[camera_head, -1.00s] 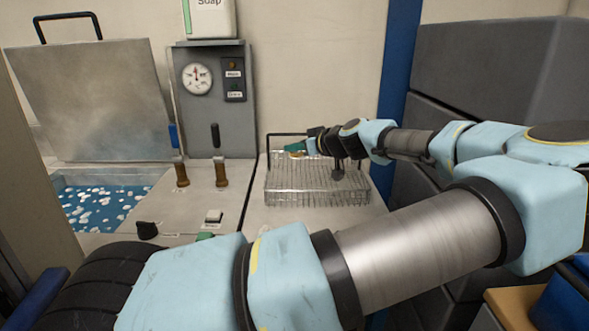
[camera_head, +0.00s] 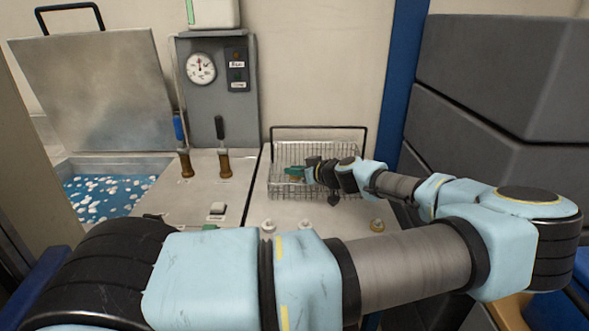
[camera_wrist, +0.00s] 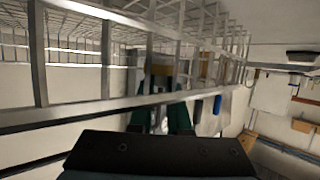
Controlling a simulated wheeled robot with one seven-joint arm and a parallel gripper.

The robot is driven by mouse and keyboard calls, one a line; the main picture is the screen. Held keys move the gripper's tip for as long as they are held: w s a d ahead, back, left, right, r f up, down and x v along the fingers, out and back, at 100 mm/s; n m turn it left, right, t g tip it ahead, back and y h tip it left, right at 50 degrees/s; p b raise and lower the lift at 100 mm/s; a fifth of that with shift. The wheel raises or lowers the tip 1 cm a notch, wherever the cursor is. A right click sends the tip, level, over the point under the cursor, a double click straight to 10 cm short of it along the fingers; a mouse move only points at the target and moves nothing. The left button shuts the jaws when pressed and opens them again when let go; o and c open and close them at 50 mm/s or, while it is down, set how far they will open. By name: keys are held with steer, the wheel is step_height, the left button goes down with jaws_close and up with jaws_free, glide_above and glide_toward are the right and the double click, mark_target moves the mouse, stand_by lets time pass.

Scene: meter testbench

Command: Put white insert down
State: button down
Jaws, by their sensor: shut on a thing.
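My gripper (camera_head: 291,173) is at the wire basket (camera_head: 345,150) on the bench, seen over the basket's front left part in the head view. Its teal fingers (camera_wrist: 161,118) point in among the wire bars in the wrist view. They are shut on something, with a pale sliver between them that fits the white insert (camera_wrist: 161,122). The insert itself is too small or hidden to make out in the head view. I cannot tell whether it touches the basket floor.
Small pale round pieces stand on the bench in front of the basket, one at the right (camera_head: 377,225). To the left are a blue basin (camera_head: 75,207) with white bits, a gauge panel (camera_head: 215,100) and two brown-based levers. A blue post (camera_head: 398,80) and grey blocks stand right.

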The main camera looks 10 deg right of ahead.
steer(key=shift+f+b, duration=0.65)
steer(key=shift+b, duration=0.2)
steer(key=c, duration=0.9)
jaws_free()
steer(key=shift+o, duration=0.2)
steer(key=shift+r, duration=0.2)
steer(key=shift+r+p, duration=0.55)
steer(key=shift+p, duration=0.35)
steer(key=shift+s+d, duration=0.2)
steer(key=shift+s, duration=0.1)
steer(key=b+v, duration=0.5)
steer(key=v, duration=0.6)
steer(key=shift+s, duration=0.15)
